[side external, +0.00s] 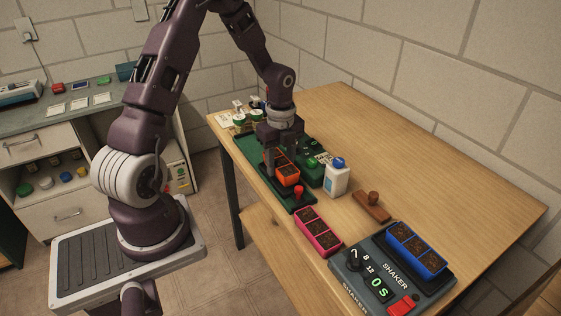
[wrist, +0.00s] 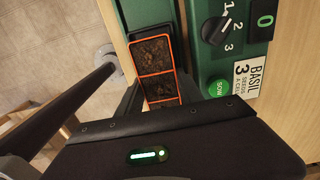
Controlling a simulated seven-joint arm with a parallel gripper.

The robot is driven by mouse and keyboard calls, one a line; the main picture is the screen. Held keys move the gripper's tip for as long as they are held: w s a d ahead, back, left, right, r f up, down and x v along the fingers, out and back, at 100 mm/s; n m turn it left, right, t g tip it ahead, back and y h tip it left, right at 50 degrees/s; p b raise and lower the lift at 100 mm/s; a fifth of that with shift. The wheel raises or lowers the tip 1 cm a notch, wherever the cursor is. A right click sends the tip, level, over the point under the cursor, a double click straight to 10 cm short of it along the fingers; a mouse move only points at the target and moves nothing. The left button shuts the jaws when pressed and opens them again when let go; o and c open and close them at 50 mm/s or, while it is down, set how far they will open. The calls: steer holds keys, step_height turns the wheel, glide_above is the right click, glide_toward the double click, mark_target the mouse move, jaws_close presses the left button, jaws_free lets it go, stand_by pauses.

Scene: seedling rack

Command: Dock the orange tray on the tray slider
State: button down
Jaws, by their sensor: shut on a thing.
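The orange tray (side external: 288,181) holds dark soil in a row of cells. My gripper (side external: 281,165) points down over it and is shut on it, with the fingers partly hiding the tray. In the wrist view the tray (wrist: 156,74) is at the top middle, over a dark cradle. The tray slider (side external: 300,206) is the green strip with a red knob at its near end, and the tray is over it. I cannot tell whether the tray is fully seated or slightly raised.
The green seeder panel (wrist: 240,60) with a dial stands right beside the tray. A white bottle (side external: 336,182), a wooden stamp (side external: 371,206), a pink tray (side external: 318,232) and the shaker (side external: 362,284) bearing a blue tray (side external: 416,252) are nearby. The table's right side (side external: 450,190) is clear.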

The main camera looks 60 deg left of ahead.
mark_target(281, 161)
steer(key=shift+f, duration=0.5)
steer(key=c, duration=1.1)
jaws_free()
steer(key=shift+o, duration=0.2)
step_height(281, 161, up, 9)
steer(key=shift+r, duration=1)
